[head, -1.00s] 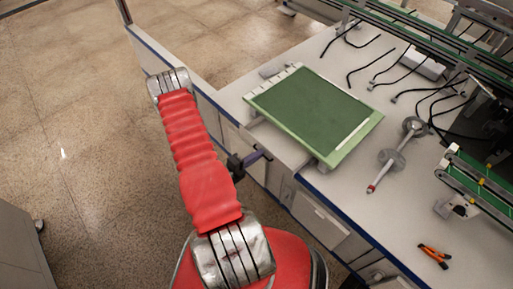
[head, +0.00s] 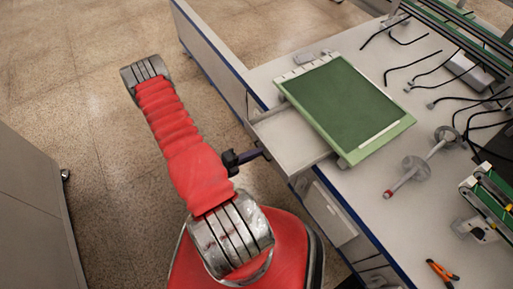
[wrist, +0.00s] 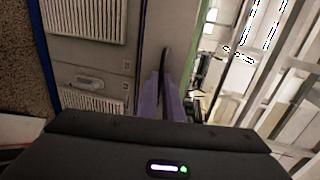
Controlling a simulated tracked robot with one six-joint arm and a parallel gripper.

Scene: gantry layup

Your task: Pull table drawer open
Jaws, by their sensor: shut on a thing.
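The table drawer (head: 288,138) stands part way out of the table's front side, in the head view. Its pale, empty-looking inside shows beside the green board. My gripper (head: 263,153) is at the drawer's front, its dark jaws on the handle side. In the wrist view my gripper's purple fingers (wrist: 164,103) are shut around the dark drawer handle (wrist: 165,65). The exact contact is partly hidden by the fingers and gripper body.
A green board (head: 346,100) lies on the white table (head: 365,215) above the drawer. A grey metal shaft part (head: 420,165) and orange pliers (head: 442,271) lie to its right. A grey cabinet (head: 35,205) stands at the left, with open floor between.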

